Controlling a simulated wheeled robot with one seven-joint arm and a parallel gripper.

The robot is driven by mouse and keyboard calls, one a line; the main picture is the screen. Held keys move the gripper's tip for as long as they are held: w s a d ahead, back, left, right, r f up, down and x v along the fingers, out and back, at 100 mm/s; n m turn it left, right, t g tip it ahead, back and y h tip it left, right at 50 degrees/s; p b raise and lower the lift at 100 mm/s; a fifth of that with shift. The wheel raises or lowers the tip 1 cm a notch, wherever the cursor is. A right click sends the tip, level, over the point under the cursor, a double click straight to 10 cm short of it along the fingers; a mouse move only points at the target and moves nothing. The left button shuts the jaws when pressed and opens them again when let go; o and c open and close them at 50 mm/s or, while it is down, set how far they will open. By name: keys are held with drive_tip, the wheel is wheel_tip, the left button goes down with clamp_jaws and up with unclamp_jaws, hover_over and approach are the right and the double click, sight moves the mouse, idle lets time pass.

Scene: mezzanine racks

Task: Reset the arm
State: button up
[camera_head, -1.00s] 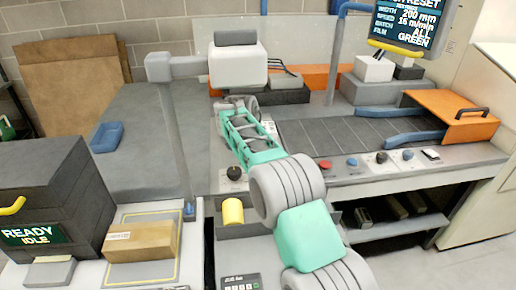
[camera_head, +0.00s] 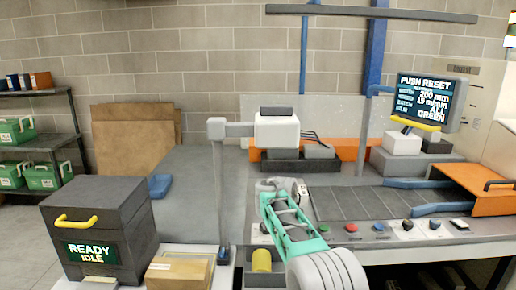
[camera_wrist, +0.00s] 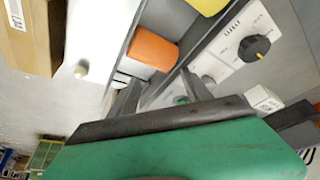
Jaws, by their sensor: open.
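My arm, green and grey, reaches up from the bottom of the head view over the front edge of the grey bench, its elbow link at the bottom. My gripper shows in the wrist view (camera_wrist: 155,90) with two grey fingers apart and nothing between them. An orange cylinder (camera_wrist: 153,48) lies beyond the fingers; I cannot tell whether they touch. In the head view the gripper's fingers are hidden behind the arm. A screen (camera_head: 425,100) reads "PUSH RESET".
A conveyor (camera_head: 365,203) with an orange end (camera_head: 483,185) stands right, buttons along its front. A dark cabinet (camera_head: 100,225) reading "READY IDLE" and a cardboard box (camera_head: 178,272) stand left. A yellow cylinder (camera_head: 262,260) is beside the arm. A black knob (camera_wrist: 253,47) shows in the wrist view.

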drive_tip(key=s+d+r+n+y, duration=0.1)
drive_tip(key=s+d+r+n, duration=0.2)
drive_tip(key=s, duration=0.6)
drive_tip(key=s+d+r+n, duration=0.1)
drive_tip(key=s+r+n, duration=0.1)
drive_tip(key=s+r, duration=0.5)
drive_tip(key=s+a+f+n+y, duration=0.1)
drive_tip(key=s+f+n, duration=0.1)
drive_tip(key=s, duration=0.8)
drive_tip(key=s+a+f+n+y, duration=0.1)
drive_tip(key=s+f, duration=0.4)
drive_tip(key=s, duration=0.5)
drive_tip(key=shift+s+f+n, duration=0.2)
drive_tip(key=shift+s+n, duration=0.15)
drive_tip(key=shift+n, duration=0.35)
